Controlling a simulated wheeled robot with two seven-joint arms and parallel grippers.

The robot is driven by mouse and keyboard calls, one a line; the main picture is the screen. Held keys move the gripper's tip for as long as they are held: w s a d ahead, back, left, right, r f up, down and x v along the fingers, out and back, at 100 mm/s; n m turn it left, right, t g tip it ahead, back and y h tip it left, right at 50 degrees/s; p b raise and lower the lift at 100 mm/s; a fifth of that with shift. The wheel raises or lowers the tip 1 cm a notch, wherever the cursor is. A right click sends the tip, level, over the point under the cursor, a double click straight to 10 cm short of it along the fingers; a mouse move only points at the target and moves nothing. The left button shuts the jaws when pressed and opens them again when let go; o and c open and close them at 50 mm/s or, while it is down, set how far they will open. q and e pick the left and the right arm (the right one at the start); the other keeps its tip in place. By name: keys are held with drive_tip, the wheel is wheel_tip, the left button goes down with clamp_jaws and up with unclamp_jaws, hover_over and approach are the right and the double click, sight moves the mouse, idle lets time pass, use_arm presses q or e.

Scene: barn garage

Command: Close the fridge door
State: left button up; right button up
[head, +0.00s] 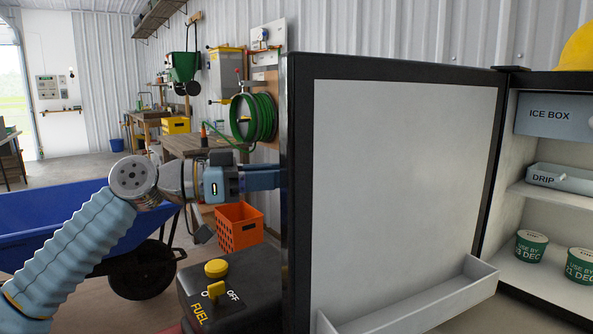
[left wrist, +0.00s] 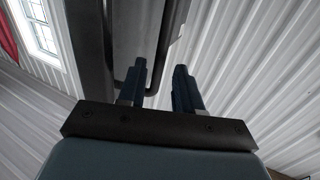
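The fridge door (head: 405,185) stands open in the head view, its pale inner panel and empty door bin facing me and its hinge side at the right. The fridge (head: 508,222) is open behind it, with shelves inside. My left gripper (head: 264,178) reaches to the door's free edge on the outer side; its fingertips are partly hidden behind that edge. In the left wrist view my left gripper (left wrist: 160,78) has its two fingers apart. A dark handle bar (left wrist: 168,45) of the door shows between and beyond them; I cannot tell whether they touch it. My right gripper is not in view.
Inside the fridge are an ice box drawer (head: 558,117), a drip tray (head: 562,179) and tubs (head: 530,247). A fuel can (head: 235,290) stands close before the door's free edge. A blue wheelbarrow (head: 55,225) and an orange crate (head: 238,228) are at the left.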

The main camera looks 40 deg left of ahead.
use_arm(q)
drive_tip(key=shift+x, duration=2.15)
clamp_jaws()
